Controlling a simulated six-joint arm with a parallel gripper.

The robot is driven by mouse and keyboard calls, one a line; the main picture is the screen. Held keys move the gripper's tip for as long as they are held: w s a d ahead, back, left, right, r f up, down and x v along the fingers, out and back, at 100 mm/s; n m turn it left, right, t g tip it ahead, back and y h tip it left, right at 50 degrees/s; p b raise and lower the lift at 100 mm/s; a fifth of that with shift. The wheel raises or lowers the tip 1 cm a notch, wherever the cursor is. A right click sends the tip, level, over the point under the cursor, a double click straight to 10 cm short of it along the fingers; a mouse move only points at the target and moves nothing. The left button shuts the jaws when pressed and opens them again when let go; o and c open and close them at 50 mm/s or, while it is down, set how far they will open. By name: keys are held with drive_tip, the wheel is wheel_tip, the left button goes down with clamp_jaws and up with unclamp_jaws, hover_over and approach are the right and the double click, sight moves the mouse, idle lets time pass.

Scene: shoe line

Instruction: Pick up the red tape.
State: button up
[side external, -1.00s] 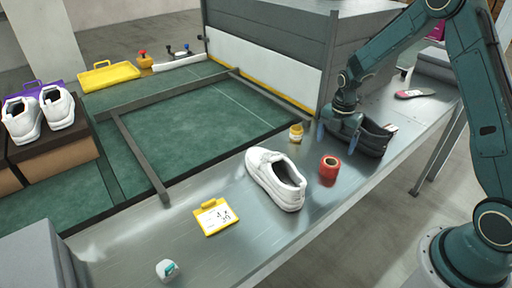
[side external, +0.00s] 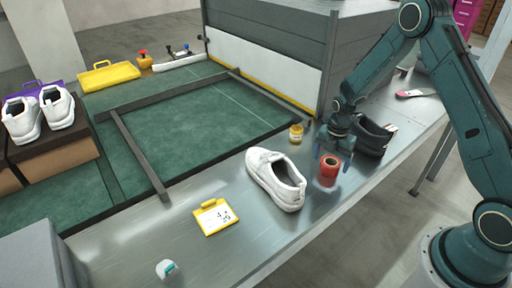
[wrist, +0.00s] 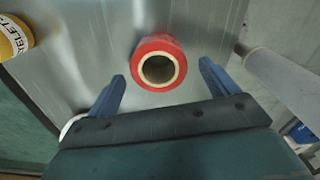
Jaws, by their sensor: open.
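The red tape (side external: 329,167) is a roll on the metal bench, between the white shoe and the black shoe. In the wrist view the red tape (wrist: 159,62) shows its pale core facing the camera, just beyond and between my two blue fingers. My gripper (side external: 333,148) is open, with the fingers close to the tape and on either side of it. The wrist view shows my gripper (wrist: 160,85) empty, with a gap between the fingers and the roll. I cannot tell the exact height above the bench.
A white shoe (side external: 274,178) lies left of the tape and a black shoe (side external: 372,136) stands behind right. A yellow-labelled jar (side external: 296,133) is behind left. A yellow tag (side external: 214,217) lies farther left. The bench (side external: 300,230) is clear in front.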

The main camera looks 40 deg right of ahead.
drive_tip(key=shift+f, duration=1.3)
drive_tip(key=shift+c, duration=0.5)
drive_tip(key=c, duration=1)
